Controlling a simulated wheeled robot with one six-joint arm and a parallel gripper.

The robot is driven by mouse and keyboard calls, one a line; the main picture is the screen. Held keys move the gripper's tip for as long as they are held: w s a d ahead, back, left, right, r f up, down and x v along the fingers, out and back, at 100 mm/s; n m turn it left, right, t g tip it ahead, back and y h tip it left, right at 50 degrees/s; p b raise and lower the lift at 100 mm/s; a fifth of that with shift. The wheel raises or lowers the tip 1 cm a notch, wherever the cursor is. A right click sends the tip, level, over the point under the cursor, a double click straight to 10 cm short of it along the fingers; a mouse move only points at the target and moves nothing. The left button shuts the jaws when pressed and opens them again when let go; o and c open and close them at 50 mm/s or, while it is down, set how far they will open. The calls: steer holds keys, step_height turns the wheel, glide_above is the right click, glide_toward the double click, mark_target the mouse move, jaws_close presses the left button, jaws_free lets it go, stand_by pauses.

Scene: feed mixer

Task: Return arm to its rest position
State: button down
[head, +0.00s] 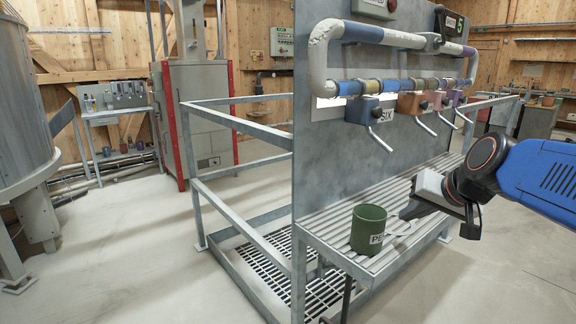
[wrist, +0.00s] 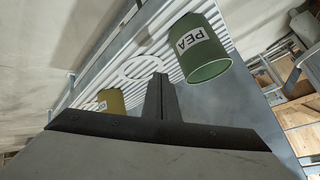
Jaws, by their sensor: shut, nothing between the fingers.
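My gripper (head: 404,213) is at the end of my blue arm, low over the ribbed shelf (head: 332,228) and to the right of the green cup labelled PEA (head: 369,229). In the wrist view its dark fingers (wrist: 160,80) are together with nothing between them. The green cup (wrist: 204,50) stands upright on the shelf, apart from the fingers. A white ring-shaped mark or holder (wrist: 142,68) shows on the shelf near the fingertips. A yellow cup (wrist: 110,103) is partly hidden behind my gripper in the wrist view; I cannot make it out in the head view.
A grey upright panel (head: 325,150) stands behind the shelf. Pipes (head: 385,35) and coloured valves with metal levers, one labelled SIX (head: 362,111), stick out above it. Grey railings (head: 240,125) stand to the left. The floor (head: 130,250) at the left is clear.

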steer(key=s+f+n+g+h, duration=0.1)
steer(key=s+f+g, duration=0.1)
steer(key=s+f, duration=0.5)
steer(key=s+f+n+g+h, duration=0.1)
steer(key=s+f+n, duration=0.1)
steer(key=s+f, duration=0.6)
steer(key=s, duration=0.5)
steer(key=shift+d+g, duration=0.35)
steer(key=shift+g, duration=0.05)
steer(key=shift+r, duration=0.1)
